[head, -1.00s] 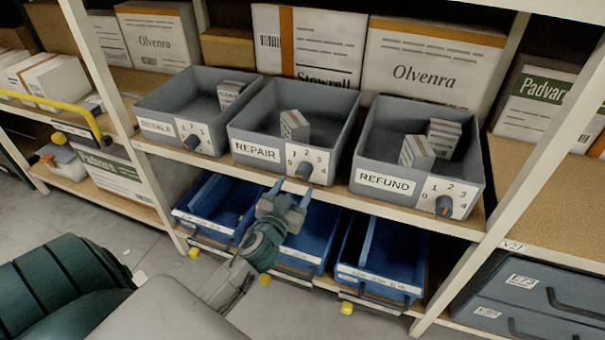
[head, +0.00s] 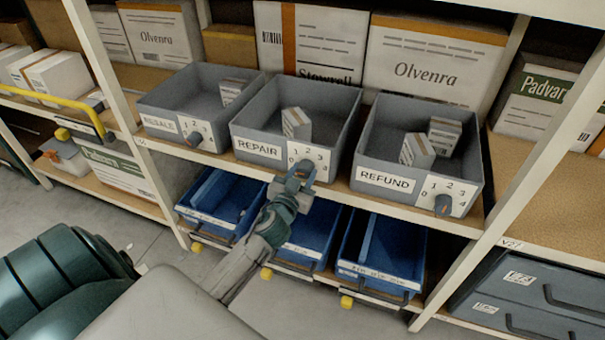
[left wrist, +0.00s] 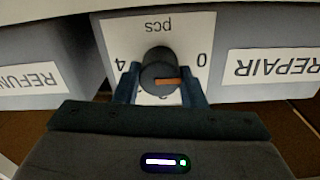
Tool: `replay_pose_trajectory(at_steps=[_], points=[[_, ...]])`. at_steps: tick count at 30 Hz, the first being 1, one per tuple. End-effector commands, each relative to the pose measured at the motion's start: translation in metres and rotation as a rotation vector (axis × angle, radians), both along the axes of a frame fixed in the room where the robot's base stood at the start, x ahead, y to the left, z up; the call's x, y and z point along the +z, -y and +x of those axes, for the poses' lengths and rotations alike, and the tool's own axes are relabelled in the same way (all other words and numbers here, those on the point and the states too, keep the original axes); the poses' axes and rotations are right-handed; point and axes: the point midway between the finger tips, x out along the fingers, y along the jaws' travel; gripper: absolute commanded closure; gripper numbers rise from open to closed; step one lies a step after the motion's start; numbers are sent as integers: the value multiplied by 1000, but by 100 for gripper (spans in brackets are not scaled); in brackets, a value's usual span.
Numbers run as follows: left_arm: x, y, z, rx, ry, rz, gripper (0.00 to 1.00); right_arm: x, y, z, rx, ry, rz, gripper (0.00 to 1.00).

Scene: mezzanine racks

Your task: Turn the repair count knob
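The repair count knob (left wrist: 158,72) is a dark round dial on a white plate (left wrist: 195,30) marked "pcs". Its orange mark points right in the left wrist view, toward the side with the 0. The 4 is at left; the 1 and 3 are hidden by my fingers. My left gripper (head: 293,185) is at the knob on the front of the grey REPAIR bin (head: 262,150). In the left wrist view its fingers (left wrist: 160,88) stand on either side of the knob, with slight gaps and no clear grip. My right gripper is not in view.
A grey RESALE bin (head: 165,103) is at left and a grey REFUND bin (head: 375,160) at right, each with its own knob. Small cartons stand in the bins. Blue drawers (head: 385,245) sit below the shelf edge. A white upright (head: 500,205) stands at right.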

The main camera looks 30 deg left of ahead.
Motion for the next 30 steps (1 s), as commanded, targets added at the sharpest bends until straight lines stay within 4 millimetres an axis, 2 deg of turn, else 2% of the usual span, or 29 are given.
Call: replay_pose_trajectory(at_steps=[11,30], points=[[0,0,0,-1,-15,60,85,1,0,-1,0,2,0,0],[0,1,0,-1,-130,539,85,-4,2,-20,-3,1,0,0]])
